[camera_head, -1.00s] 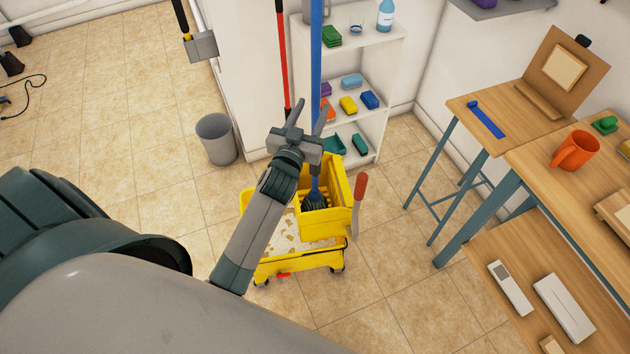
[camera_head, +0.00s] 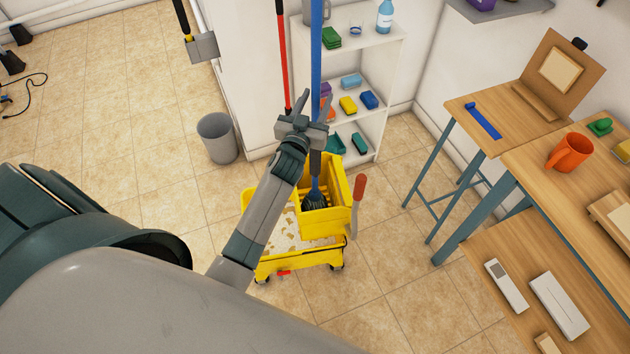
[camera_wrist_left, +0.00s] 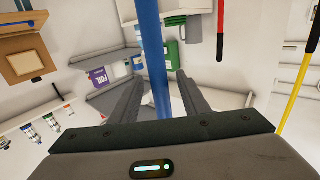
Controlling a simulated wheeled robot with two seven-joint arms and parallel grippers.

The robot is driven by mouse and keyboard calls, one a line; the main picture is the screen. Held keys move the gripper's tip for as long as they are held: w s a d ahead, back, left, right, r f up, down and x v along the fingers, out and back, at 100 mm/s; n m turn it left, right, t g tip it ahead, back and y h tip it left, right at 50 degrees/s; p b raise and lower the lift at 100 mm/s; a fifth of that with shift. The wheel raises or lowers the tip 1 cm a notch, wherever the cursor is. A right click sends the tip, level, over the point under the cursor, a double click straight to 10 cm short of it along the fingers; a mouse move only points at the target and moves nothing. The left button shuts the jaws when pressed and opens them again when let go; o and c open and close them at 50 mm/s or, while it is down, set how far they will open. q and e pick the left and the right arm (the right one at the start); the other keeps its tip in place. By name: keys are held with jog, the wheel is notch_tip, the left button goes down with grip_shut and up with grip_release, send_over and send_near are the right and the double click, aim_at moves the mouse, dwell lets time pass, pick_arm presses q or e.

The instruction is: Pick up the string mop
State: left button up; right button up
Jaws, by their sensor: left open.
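The string mop stands upright with its blue handle (camera_head: 316,50) rising past the top of the head view. Its dark mop head (camera_head: 314,200) sits in the wringer of the yellow mop bucket (camera_head: 325,222). My left gripper (camera_head: 312,104) is open at the handle, above the bucket. In the left wrist view the blue handle (camera_wrist_left: 152,60) runs between the two open fingers of my left gripper (camera_wrist_left: 152,98), with gaps beside it. The gripper hides part of the handle in the head view. My right gripper is out of view.
A white shelf (camera_head: 385,90) with sponges is behind. A grey bin (camera_head: 217,138) stands at left, wooden tables (camera_head: 490,120) at right.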

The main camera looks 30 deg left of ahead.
aim_at(313, 3)
pick_arm(q)
grip_shut()
jog(key=shift+r, duration=0.1)
notch_tip(313, 3, up, 28)
jog(key=b, duration=0.4)
dwell(0.4)
dwell(0.5)
jog(key=shift+p, duration=0.45)
jog(key=shift+a+f, duration=0.1)
jog(key=shift+f, duration=0.1)
